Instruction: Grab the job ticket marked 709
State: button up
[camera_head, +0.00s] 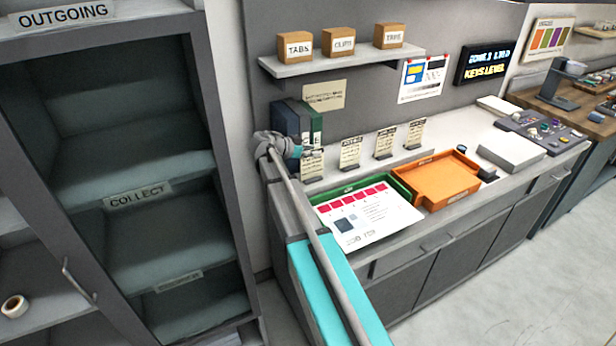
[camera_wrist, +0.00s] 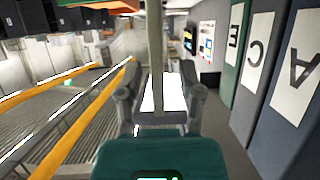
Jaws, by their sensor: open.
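Several cream job tickets stand in dark holders along the back of the counter: one at the left (camera_head: 312,166), then a second (camera_head: 350,154), a third (camera_head: 384,146) and a fourth (camera_head: 415,133). Their print is too small to read, so I cannot tell which is 709. My gripper (camera_head: 303,153) is beside the leftmost ticket, near its upper left edge. In the wrist view my gripper (camera_wrist: 161,98) is open, its two fingers apart. A pale patch shows between them; I cannot tell whether it is a ticket or something beyond.
Lettered binders (camera_wrist: 295,65) stand close at the right in the wrist view. A green tray (camera_head: 398,184) with a printed sheet (camera_head: 365,215) and an orange tray (camera_head: 445,180) lie in front of the tickets. A shelf (camera_head: 340,63) with boxes hangs above.

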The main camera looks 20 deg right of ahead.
dwell(0.5)
grip_shut()
